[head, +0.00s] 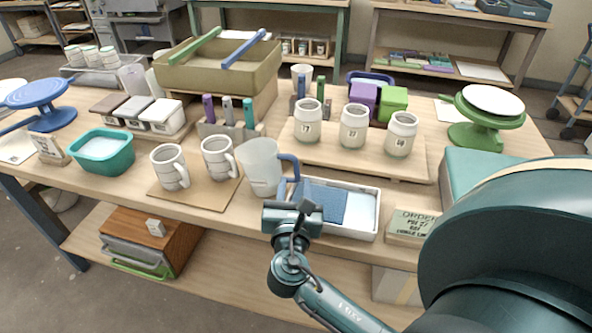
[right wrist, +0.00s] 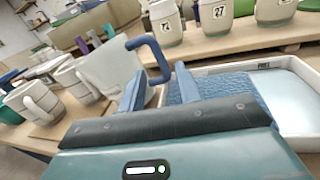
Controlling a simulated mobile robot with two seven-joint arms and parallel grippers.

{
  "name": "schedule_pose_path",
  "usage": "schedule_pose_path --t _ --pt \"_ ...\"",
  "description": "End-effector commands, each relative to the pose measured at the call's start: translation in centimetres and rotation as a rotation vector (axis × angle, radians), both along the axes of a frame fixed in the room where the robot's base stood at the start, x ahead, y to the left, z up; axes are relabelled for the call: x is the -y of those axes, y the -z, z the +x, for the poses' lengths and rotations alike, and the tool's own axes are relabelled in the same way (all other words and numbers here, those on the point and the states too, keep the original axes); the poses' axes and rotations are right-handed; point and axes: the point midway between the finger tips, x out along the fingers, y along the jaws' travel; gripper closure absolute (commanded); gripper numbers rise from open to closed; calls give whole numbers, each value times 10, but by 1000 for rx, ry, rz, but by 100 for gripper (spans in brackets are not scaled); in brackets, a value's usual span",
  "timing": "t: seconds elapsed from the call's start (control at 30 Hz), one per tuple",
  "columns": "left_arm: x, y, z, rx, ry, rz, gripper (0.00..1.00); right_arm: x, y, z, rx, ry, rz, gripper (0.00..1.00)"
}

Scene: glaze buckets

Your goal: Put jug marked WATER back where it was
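A translucent white jug (head: 261,168) with a blue handle (head: 291,163) stands upright on the table, right of two grey mugs. I cannot read any WATER mark on it. In the right wrist view the jug (right wrist: 110,70) is straight ahead, its handle (right wrist: 156,50) showing between and beyond the fingertips. My right gripper (head: 291,187) is at the table's front edge, just in front of the handle. Its two blue fingers (right wrist: 159,72) are spread apart, with no grip on the handle visible. My left gripper is not in view.
Two mugs (head: 170,167) stand on a brown board (head: 205,196) left of the jug. A white tray (head: 360,225) with a blue cloth (head: 322,203) lies close right. Several numbered jars (head: 353,126) stand on a raised board behind. A teal tub (head: 103,152) is at left.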

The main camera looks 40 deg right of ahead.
Motion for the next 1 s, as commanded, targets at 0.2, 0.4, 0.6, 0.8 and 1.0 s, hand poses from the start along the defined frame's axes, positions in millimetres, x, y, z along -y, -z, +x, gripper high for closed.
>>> schedule_pose_path --t 0.2,0.4,0.6,0.8,1.0 --pt "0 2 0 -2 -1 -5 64 -20 -2 -27 4 0 1 66" --pt "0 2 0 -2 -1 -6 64 -25 -4 -34 9 4 -2 66" --pt "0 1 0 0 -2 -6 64 -25 -4 -34 9 4 -2 66" --pt "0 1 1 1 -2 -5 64 -25 -4 -33 9 3 -2 66" --pt "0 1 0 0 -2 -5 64 -25 -4 -33 9 3 -2 66"
